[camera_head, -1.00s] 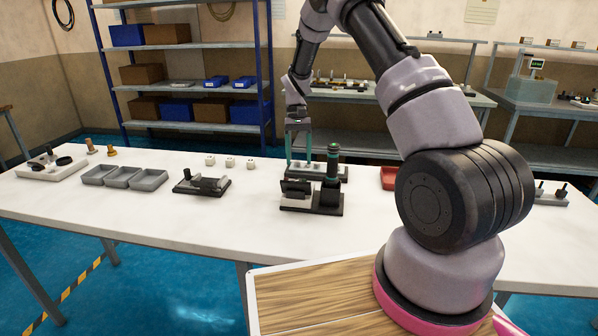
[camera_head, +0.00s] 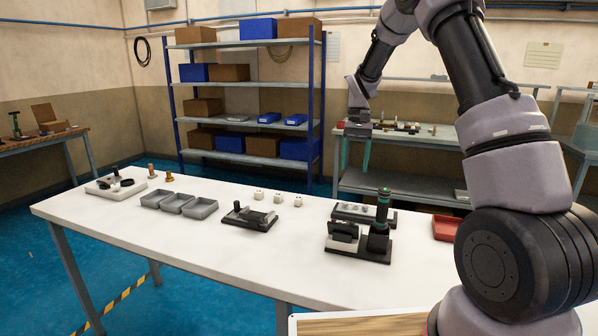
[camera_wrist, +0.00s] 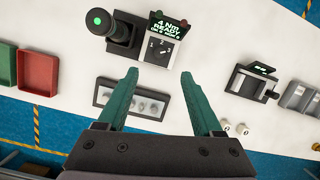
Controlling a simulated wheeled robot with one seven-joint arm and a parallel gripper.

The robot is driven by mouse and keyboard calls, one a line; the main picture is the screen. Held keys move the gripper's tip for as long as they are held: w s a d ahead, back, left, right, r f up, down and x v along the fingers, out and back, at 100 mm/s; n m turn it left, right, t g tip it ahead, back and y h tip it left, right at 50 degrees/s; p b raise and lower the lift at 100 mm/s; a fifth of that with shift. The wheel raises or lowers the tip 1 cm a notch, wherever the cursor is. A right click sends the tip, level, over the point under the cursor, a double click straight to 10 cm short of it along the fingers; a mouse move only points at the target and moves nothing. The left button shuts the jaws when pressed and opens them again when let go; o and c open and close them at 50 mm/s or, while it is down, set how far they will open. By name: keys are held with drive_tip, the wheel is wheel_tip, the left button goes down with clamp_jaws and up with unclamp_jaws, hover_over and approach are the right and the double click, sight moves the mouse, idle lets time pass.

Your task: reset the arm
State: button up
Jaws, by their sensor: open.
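My gripper (camera_head: 356,153) hangs above the back part of the white table, with its two green fingers pointing down. In the wrist view my gripper (camera_wrist: 155,95) is open, with nothing between the fingers. My fingers are clear of both.
The white table (camera_head: 180,243) also bears grey bins (camera_head: 176,203), a small black device (camera_head: 248,218), white cubes (camera_head: 277,197) and a red tray (camera_head: 446,228). Shelves (camera_head: 245,120) stand behind. The table's front left is bare.

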drive_tip(key=s+d+r+t, duration=0.1)
drive_tip(key=s+r+t, duration=0.1)
drive_tip(key=s+r, duration=0.5)
drive_tip(key=s+d+r+t, duration=0.1)
drive_tip(key=s+r+t, duration=0.1)
drive_tip(key=s+r, duration=0.5)
drive_tip(key=s+d+r+m+t, duration=0.1)
drive_tip(key=s+r+t, duration=0.2)
drive_tip(key=s, duration=0.4)
drive_tip(key=s+d+r+m+t+y, duration=0.1)
drive_tip(key=s+r+t, duration=0.2)
drive_tip(key=s, duration=0.5)
drive_tip(key=shift+s+r, duration=0.25)
drive_tip(key=shift+r, duration=0.25)
